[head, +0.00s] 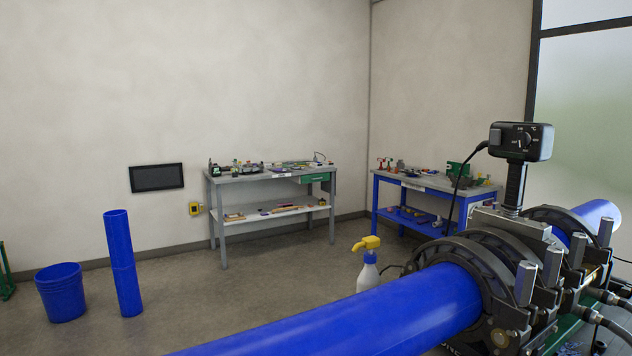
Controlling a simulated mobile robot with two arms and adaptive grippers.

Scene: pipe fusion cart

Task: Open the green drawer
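The green drawer (314,178) is small in the head view. It sits under the top of the grey workbench (228,179) against the back wall, at the bench's right end. Its green front appears flush under the tabletop and looks shut, though it is far off and small. A lighter mark, perhaps a handle or label, shows on the front. Neither of my grippers is in the head view.
A large blue pipe (385,315) in a fusion machine (503,255) fills the lower right foreground. A spray bottle (367,272) stands behind it. A blue bucket (61,292) and upright blue pipe (123,262) stand left. Open floor lies before the grey bench. A blue bench (408,217) stands right.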

